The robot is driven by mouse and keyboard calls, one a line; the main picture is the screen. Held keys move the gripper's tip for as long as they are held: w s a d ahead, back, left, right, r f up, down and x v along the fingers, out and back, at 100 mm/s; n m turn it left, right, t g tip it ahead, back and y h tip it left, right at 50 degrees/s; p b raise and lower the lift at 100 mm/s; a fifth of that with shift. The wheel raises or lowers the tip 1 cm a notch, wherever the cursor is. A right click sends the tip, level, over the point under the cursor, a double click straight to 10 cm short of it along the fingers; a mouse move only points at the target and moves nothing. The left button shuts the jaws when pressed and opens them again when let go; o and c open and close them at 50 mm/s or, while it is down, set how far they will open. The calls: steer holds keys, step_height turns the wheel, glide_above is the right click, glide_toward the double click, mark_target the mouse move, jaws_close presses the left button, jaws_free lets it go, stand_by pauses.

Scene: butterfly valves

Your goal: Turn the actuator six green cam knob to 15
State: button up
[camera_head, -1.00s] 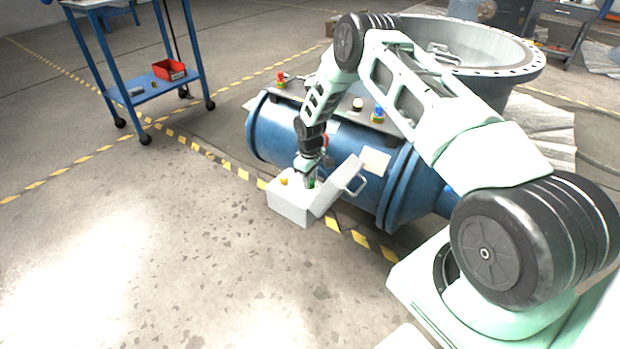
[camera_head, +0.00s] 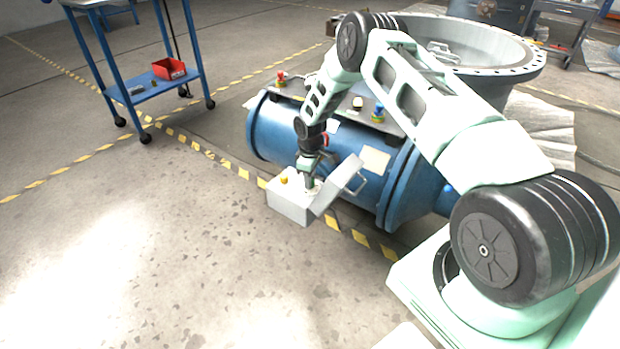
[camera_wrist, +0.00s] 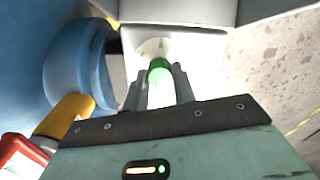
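The actuator is a pale grey box (camera_head: 287,206) with its lid open, low in front of the blue valve body. My gripper (camera_head: 310,182) reaches down into the box from above. In the wrist view, the green knob (camera_wrist: 160,70) stands between the two fingers of my gripper (camera_wrist: 161,82), in front of a pale round dial (camera_wrist: 153,47). The fingers flank the knob closely; whether both touch it is unclear. The dial's numbers are too small or washed out to read. In the head view my gripper hides the knob.
A yellow-orange knob (camera_head: 284,181) sits on the box's left part. The open lid (camera_head: 338,186) with a handle rises right of my gripper. The large blue cylinder (camera_head: 275,135) lies close behind. A blue cart (camera_head: 150,92) stands at the upper left. The floor in front is clear.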

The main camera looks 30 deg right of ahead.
steer(key=o, duration=0.4)
step_height(320, 180, up, 17)
steer(key=p, duration=0.3)
steer(key=shift+r, duration=0.2)
stand_by(0.4)
